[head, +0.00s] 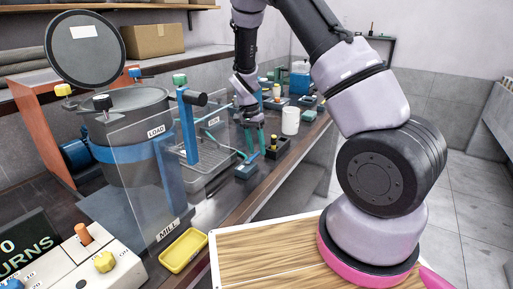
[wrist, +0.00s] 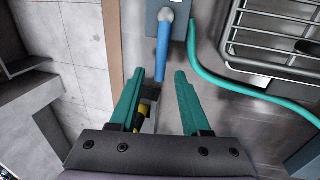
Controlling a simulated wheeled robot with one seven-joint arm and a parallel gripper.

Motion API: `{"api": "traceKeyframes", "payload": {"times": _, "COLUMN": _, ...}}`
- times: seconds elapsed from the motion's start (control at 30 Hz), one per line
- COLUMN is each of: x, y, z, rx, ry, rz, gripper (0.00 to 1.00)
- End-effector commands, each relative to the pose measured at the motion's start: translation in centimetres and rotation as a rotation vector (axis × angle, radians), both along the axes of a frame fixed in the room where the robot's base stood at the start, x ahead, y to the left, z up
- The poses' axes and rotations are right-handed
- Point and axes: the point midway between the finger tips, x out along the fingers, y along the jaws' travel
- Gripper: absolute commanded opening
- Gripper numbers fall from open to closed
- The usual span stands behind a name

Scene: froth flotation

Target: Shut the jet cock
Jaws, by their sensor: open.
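A blue lever (wrist: 162,48) with a rounded grey pivot sits on a blue-grey block (wrist: 180,28) at the top of the wrist view. It looks like the jet cock's handle. A green hose (wrist: 203,68) runs beside it on the right. My gripper (wrist: 169,74) is open, with its green fingers apart. The lever's free end shows between the fingertips, nearer the left one; I cannot tell whether they touch.
A wire rack in a tray (head: 213,165) stands left of my gripper, behind a clear panel (head: 135,165). A dark holder (head: 277,148) and a white cylinder (head: 290,121) stand close on the right. A yellow tray (head: 184,250) lies nearer. The bench edge is close.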

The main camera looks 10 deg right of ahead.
Motion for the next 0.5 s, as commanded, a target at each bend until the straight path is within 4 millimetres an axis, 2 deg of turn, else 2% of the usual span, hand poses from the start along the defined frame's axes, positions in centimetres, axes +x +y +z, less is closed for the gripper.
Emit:
{"api": "traceKeyframes", "payload": {"times": 0.23, "x": -0.01, "y": -0.01, "z": -0.07, "rx": 0.000, "ry": 0.000, "rz": 0.000, "gripper": 0.47}}
{"api": "traceKeyframes", "payload": {"times": 0.3, "x": -0.01, "y": -0.01, "z": -0.06, "rx": 0.000, "ry": 0.000, "rz": 0.000, "gripper": 0.20}}
{"api": "traceKeyframes", "payload": {"times": 0.37, "x": -0.01, "y": -0.01, "z": -0.06, "rx": 0.000, "ry": 0.000, "rz": 0.000, "gripper": 0.00}}
{"api": "traceKeyframes", "payload": {"times": 0.5, "x": -0.01, "y": -0.01, "z": -0.05, "rx": 0.000, "ry": 0.000, "rz": 0.000, "gripper": 0.00}}
